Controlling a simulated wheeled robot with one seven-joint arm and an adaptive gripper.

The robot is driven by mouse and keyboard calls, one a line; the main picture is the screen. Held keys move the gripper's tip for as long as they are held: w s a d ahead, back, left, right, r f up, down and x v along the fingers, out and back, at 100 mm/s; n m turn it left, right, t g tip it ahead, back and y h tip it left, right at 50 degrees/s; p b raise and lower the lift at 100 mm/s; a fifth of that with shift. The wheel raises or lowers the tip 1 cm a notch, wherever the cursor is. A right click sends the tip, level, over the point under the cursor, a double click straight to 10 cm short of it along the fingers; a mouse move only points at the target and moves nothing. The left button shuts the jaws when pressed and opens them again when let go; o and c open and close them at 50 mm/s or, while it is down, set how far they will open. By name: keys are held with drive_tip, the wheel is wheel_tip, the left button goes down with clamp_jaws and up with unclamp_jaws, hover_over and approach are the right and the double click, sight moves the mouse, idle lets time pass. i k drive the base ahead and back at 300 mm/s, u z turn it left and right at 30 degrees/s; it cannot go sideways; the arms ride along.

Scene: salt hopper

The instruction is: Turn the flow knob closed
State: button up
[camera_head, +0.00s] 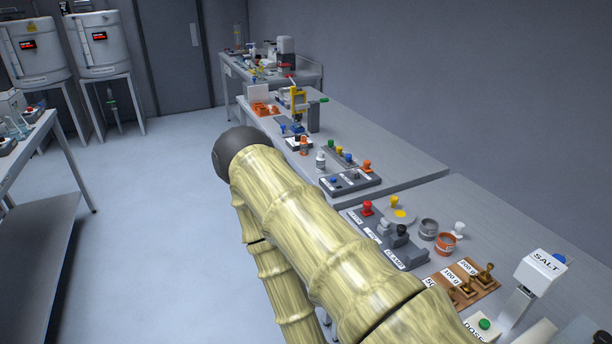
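The white salt hopper (540,272), marked SALT, stands on a post at the right on the near bench. A small blue part (559,259) shows at the hopper's upper right; I cannot tell whether it is the flow knob or how it is turned. A green button (485,324) on a white box marked DOSE sits below and left of the hopper. My arm, with a bamboo-like surface, crosses the middle of the view, left of the hopper. My gripper is not visible.
The near bench holds a grey clamp fixture (400,250), an orange-rimmed cup (446,243), a grey cup (428,229) and a wooden weight rack (470,280). A control box (350,181) lies farther back. The floor (150,220) at left is clear.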

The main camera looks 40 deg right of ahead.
sight(354, 173)
drive_tip(key=u, duration=0.25)
drive_tip(key=i, duration=0.55)
drive_tip(key=z, duration=0.55)
drive_tip(key=i, duration=0.75)
drive_tip(key=z, duration=0.8)
